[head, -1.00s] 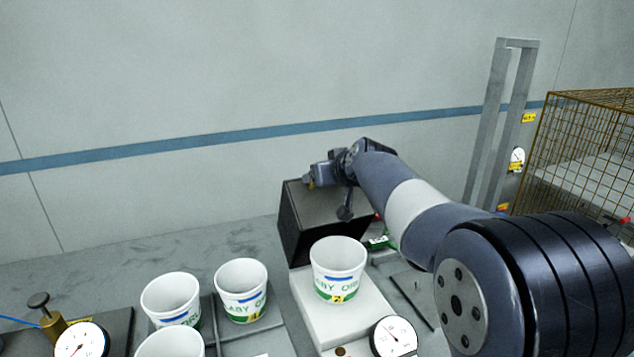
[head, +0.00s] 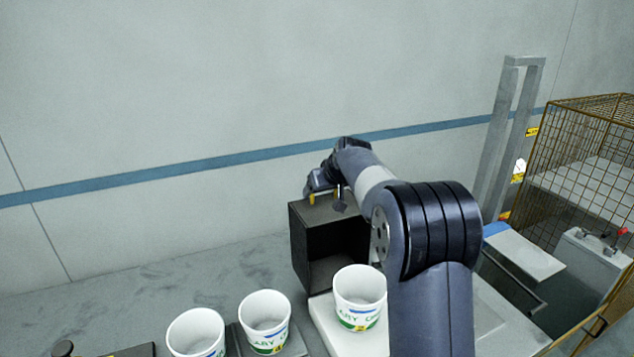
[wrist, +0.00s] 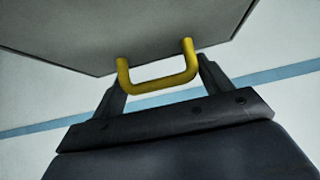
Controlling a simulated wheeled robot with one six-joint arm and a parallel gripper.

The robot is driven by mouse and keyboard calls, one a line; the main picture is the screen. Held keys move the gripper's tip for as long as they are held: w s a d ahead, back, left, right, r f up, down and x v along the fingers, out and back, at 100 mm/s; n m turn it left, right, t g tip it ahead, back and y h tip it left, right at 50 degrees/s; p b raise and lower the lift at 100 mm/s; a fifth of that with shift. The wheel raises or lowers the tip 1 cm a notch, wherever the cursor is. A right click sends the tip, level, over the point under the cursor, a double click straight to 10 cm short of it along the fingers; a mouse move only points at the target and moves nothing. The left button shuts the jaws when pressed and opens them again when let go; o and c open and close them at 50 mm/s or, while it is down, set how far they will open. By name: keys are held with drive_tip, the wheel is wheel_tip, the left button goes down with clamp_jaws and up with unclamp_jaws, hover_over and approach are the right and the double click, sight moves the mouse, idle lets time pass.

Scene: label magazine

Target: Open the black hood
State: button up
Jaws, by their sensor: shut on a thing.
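The black hood (head: 299,245) is a box on the bench behind the white cups. Its side facing me shows a hollow dark inside. My gripper (head: 318,192) is at the hood's top edge, with bits of yellow showing beside it. In the wrist view, a yellow U-shaped handle (wrist: 160,86) sticks out from a grey panel (wrist: 130,30). My gripper's two fingers (wrist: 160,88) stand on either side of the handle, shut on it. The fingertips are partly hidden behind the handle and panel.
A white cup (head: 360,289) stands on a white block in front of the hood. Two more cups (head: 265,315) (head: 195,335) stand to its left. A brass wire cage (head: 580,160) and a grey post frame (head: 500,150) are at the right. The bench left of the hood is clear.

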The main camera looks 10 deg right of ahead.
drive_tip(key=shift+w+a+f+g+p, duration=0.15)
drive_tip(key=shift+w+f+p, duration=0.1)
drive_tip(key=shift+w, duration=0.25)
drive_tip(key=shift+w+a+f+g+p, duration=0.1)
drive_tip(key=shift+w+f+g+p, duration=0.1)
drive_tip(key=shift+w, duration=0.25)
drive_tip(key=o, duration=1.3)
drive_tip(key=shift+c, duration=0.2)
drive_tip(key=shift+s, duration=0.1)
drive_tip(key=b+v, duration=0.3)
drive_tip(key=v, duration=0.7)
drive_tip(key=shift+s+r, duration=0.2)
drive_tip(key=shift+r, duration=0.15)
